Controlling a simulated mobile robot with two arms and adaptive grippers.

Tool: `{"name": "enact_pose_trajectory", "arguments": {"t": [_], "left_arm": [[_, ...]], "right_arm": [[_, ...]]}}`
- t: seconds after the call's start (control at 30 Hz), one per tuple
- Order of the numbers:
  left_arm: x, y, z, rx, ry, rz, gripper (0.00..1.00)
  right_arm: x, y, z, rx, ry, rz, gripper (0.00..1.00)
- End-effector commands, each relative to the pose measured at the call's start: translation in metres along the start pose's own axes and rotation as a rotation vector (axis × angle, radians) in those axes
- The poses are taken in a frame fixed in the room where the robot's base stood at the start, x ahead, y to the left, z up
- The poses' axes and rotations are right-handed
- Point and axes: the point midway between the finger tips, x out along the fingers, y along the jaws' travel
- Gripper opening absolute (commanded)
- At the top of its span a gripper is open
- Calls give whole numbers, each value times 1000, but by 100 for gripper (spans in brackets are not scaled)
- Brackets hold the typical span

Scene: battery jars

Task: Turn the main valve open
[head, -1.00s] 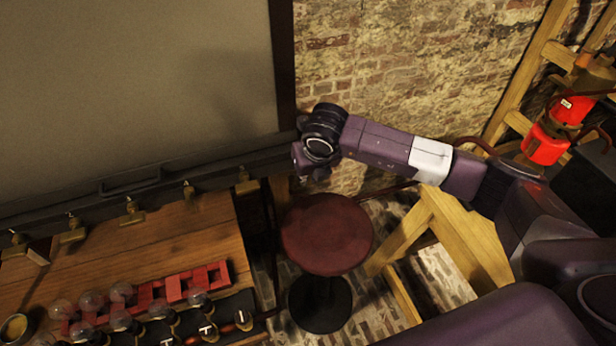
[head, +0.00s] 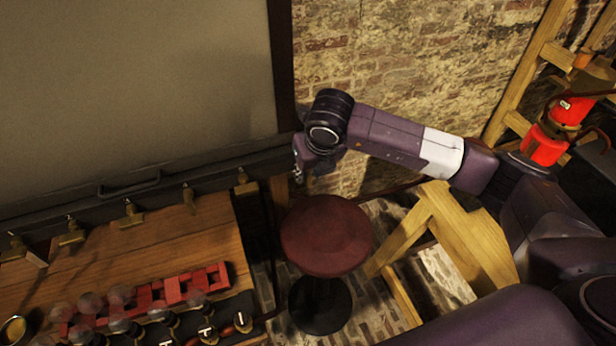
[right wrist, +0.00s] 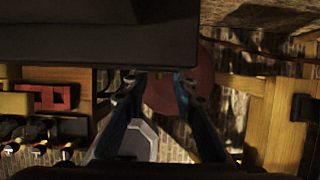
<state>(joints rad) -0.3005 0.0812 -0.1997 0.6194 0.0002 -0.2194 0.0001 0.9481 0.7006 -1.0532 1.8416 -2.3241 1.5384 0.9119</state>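Several brass valves or taps sit in a row along the bottom edge of the large grey board; the rightmost brass one (head: 245,182) is closest to my right arm. I cannot tell which is the main valve. My right gripper (head: 299,172) hangs below my wrist, to the right of that brass fitting and apart from it, near the board's right corner. Its fingers are small and dark in the head view. In the right wrist view the right gripper (right wrist: 158,84) has its two fingers spread with nothing between them. My left gripper is not in view.
A round red stool (head: 326,236) stands below my right gripper. A wooden bench (head: 215,235) with red blocks (head: 180,287) and glass jars is at left. The dark ledge (right wrist: 100,35) is close in the right wrist view. A wooden frame (head: 455,240) stands at right.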

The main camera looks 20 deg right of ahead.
Motion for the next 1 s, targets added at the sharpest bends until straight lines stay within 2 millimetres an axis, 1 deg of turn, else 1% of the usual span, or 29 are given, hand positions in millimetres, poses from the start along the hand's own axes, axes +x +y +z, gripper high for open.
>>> {"name": "enact_pose_trajectory", "arguments": {"t": [0.03,0.2,0.3,0.4,0.57,0.93,1.0], "left_arm": [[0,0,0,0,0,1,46],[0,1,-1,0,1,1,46],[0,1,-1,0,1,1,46],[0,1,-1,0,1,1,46],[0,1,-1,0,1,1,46],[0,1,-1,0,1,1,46],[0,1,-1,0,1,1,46]], "right_arm": [[-13,0,1,-1,-4,1,25],[-47,0,1,-1,-4,0,25],[-61,0,0,-1,-2,0,25],[-70,0,0,0,-1,0,25],[-74,0,-1,0,1,0,25],[-74,0,0,0,1,-1,25],[-74,2,-2,-3,3,7,25]]}}
